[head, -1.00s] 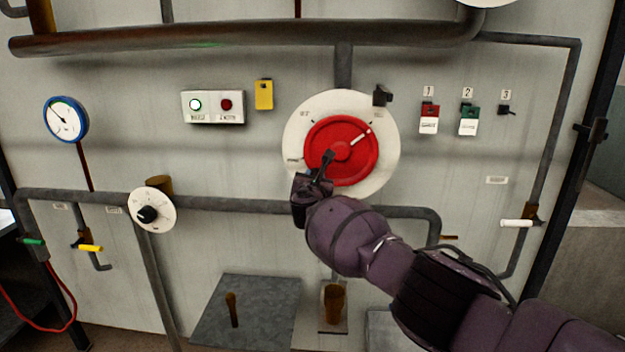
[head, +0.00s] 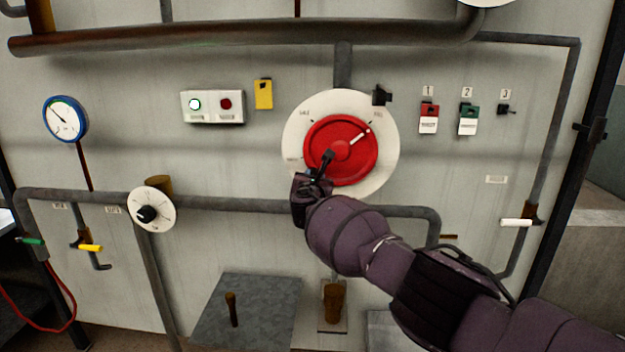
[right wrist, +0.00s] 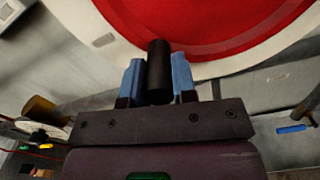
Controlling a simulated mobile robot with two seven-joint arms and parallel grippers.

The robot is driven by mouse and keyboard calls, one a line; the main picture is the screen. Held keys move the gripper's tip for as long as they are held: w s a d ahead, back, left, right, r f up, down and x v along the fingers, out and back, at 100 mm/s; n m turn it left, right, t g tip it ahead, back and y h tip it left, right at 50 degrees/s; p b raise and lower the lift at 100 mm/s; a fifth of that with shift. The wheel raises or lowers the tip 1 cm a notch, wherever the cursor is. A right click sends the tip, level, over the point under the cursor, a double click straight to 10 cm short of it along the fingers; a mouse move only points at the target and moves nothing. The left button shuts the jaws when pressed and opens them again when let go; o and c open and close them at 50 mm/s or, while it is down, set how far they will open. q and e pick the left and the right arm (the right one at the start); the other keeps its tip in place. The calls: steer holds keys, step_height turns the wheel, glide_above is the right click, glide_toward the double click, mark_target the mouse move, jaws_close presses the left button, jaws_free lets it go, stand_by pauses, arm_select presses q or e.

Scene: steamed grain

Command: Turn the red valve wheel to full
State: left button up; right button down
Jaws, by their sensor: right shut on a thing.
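The red valve wheel (head: 352,162) sits on a round white dial plate (head: 298,125) on the panel. Its white pointer line slants to the upper right, close to the dial mark there. The small dial lettering is too blurred to read surely. My right gripper (head: 321,172) is at the wheel's lower left. In the right wrist view its blue fingers (right wrist: 157,80) are shut on the wheel's black handle peg (right wrist: 159,72), which stands between them. The red wheel (right wrist: 215,22) and the white plate fill the top of that view. My left gripper is not in view.
A black block (head: 382,95) is at the plate's upper right. Switches 1 (head: 429,118) and 2 (head: 468,119) are farther right. A two-lamp box (head: 213,106), a yellow box (head: 264,94) and a small dial (head: 151,210) are to the left. A pipe (head: 240,205) runs below the wheel.

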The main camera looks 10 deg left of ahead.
steer(key=shift+w+d+r, duration=0.1)
steer(key=shift+w+d, duration=0.1)
steer(key=shift+d, duration=0.25)
steer(key=c, duration=1.3)
jaws_free()
steer(key=o, duration=0.4)
steer(key=shift+d, duration=0.25)
steer(key=shift+s+a, duration=0.1)
steer(key=shift+a, duration=0.2)
steer(key=shift+s, duration=0.1)
